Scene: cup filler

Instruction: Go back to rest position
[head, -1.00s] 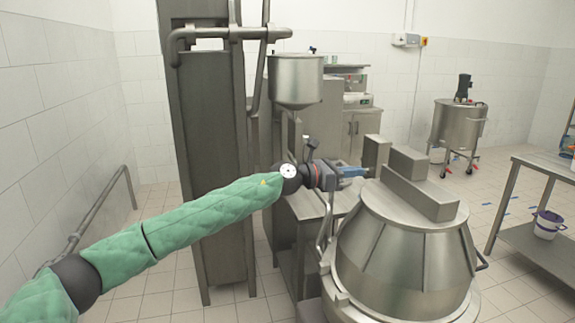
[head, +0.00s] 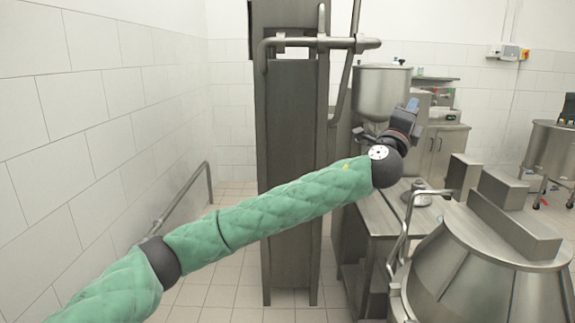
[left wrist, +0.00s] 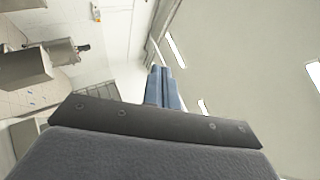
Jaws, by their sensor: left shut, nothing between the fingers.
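My left gripper (head: 412,104) is at the end of my green-sleeved arm, raised and pointing up in the head view. It is in front of the steel hopper (head: 383,93) as seen from the head and above the steel worktable (head: 375,222). In the left wrist view, the blue fingers of my left gripper (left wrist: 164,72) are together with nothing between them. They point toward the ceiling. My right gripper is in neither view.
A large steel vessel (head: 480,255) with a block-shaped lid stands at the lower right. A tall steel column (head: 290,150) stands behind my arm. A tiled wall (head: 110,110) with a low rail (head: 185,205) is on the left. Floor is clear between wall and column.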

